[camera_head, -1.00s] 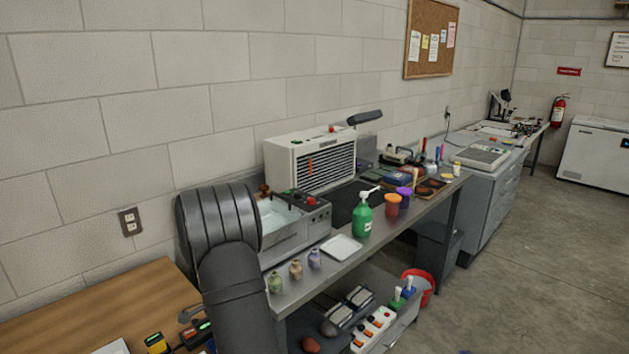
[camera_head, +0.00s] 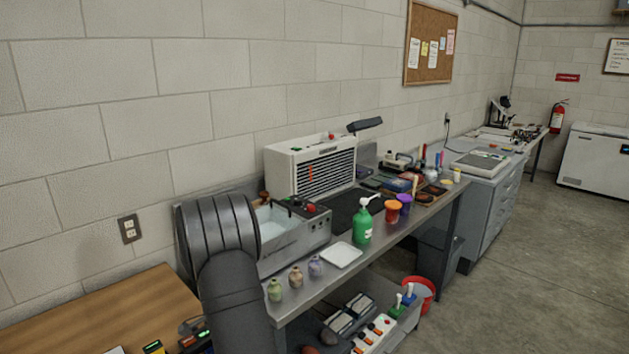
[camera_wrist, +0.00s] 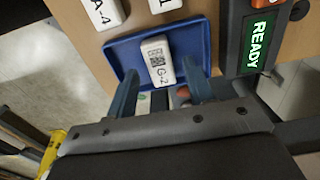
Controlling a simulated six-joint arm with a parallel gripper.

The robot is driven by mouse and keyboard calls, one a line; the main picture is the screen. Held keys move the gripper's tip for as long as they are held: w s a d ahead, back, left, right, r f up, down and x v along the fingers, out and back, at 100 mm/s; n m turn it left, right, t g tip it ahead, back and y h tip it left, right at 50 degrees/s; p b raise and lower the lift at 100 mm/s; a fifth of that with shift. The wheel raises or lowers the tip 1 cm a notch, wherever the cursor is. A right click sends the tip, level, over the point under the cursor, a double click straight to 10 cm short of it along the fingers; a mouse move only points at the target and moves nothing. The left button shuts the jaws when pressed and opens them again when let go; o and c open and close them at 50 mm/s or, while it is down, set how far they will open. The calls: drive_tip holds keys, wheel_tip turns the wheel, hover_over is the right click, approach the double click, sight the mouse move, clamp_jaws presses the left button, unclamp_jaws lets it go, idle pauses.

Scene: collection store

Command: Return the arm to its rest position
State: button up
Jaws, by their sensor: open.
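In the wrist view my gripper (camera_wrist: 160,72) is open, with its two blue-grey fingers apart. Beyond and between the fingertips a white block marked G-2 (camera_wrist: 157,62), with a square code on it, lies in a blue tray (camera_wrist: 125,50). I cannot tell how far the fingers are from it. Some small items, one of them reddish, show between the fingers lower down and are partly hidden. In the head view a dark, thick arm link of mine (camera_head: 228,270) stands in front of the bench; my gripper does not show there.
A device reading READY (camera_wrist: 258,45) stands right of the tray on a wooden table (camera_head: 100,310). White blocks, one marked A-4 (camera_wrist: 103,12), lie beyond the tray. A metal bench (camera_head: 385,240) holds a green pump bottle (camera_head: 362,223), small jars and a white dish (camera_head: 341,255). Floor at right is clear.

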wheel_tip(320, 180, down, 2)
drive_tip(key=shift+f, duration=0.1)
wheel_tip(320, 180, up, 11)
drive_tip(key=s+a+r, duration=0.2)
drive_tip(key=s+a, duration=0.6)
drive_tip(key=a, duration=0.2)
drive_tip(key=s+a+r, duration=0.2)
drive_tip(key=s+a, duration=0.7)
drive_tip(key=a, duration=0.1)
drive_tip(key=s+a+f, duration=0.2)
drive_tip(key=a, duration=0.1)
drive_tip(key=s+a+f, duration=0.2)
drive_tip(key=a, duration=0.1)
drive_tip(key=s+a+f, duration=0.1)
drive_tip(key=a+f, duration=0.2)
drive_tip(key=shift+s+a, duration=0.4)
drive_tip(key=shift+s+a+f, duration=0.1)
drive_tip(key=shift+a+f, duration=0.1)
drive_tip(key=shift+f, duration=0.3)
drive_tip(key=shift+s+a+f, duration=0.1)
drive_tip(key=shift+a+f, duration=0.1)
drive_tip(key=shift+f, duration=0.9)
drive_tip(key=shift+r, duration=0.15)
